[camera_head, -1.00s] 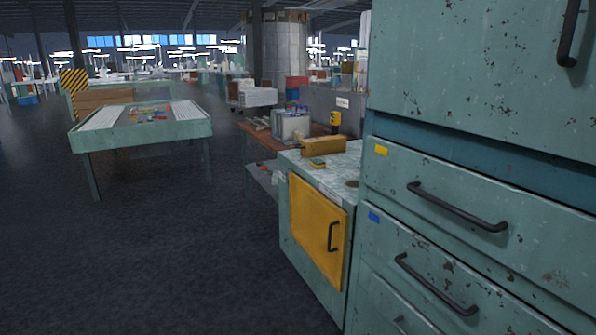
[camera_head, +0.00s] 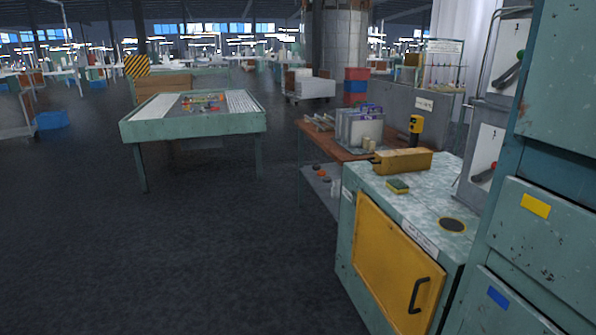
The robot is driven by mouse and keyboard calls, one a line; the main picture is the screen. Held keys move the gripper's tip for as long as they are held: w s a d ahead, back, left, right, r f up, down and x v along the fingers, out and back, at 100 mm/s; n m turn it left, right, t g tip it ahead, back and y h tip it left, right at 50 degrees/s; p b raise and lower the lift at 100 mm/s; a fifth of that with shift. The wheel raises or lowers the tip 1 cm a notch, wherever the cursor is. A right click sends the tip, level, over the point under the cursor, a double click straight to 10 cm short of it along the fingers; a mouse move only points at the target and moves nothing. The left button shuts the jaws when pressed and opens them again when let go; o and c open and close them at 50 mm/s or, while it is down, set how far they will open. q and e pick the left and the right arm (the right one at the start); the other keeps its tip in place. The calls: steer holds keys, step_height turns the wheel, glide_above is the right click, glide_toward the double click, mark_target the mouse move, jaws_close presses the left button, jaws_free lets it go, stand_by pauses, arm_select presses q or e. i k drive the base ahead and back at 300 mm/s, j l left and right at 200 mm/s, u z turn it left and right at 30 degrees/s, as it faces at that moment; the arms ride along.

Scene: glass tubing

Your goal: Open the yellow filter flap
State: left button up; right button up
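The yellow filter flap (camera_head: 392,262) is a flat yellow door on the front of a green cabinet (camera_head: 348,235). It looks shut. A dark handle (camera_head: 419,295) is upright near its right edge. Neither of my grippers is in view, and nothing touches the flap.
A yellow box (camera_head: 403,161), a small sponge-like block (camera_head: 398,186) and a dark round opening (camera_head: 452,224) are on the cabinet top. A tall green drawer unit (camera_head: 540,240) stands close at right. A green table (camera_head: 192,128) is at left. Open dark floor (camera_head: 200,260) lies in front.

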mark_target(402, 161)
steer(key=i+j+z, duration=0.15)
steer(key=i, duration=0.6)
steer(key=i+j+z, duration=0.15)
steer(key=i, duration=0.6)
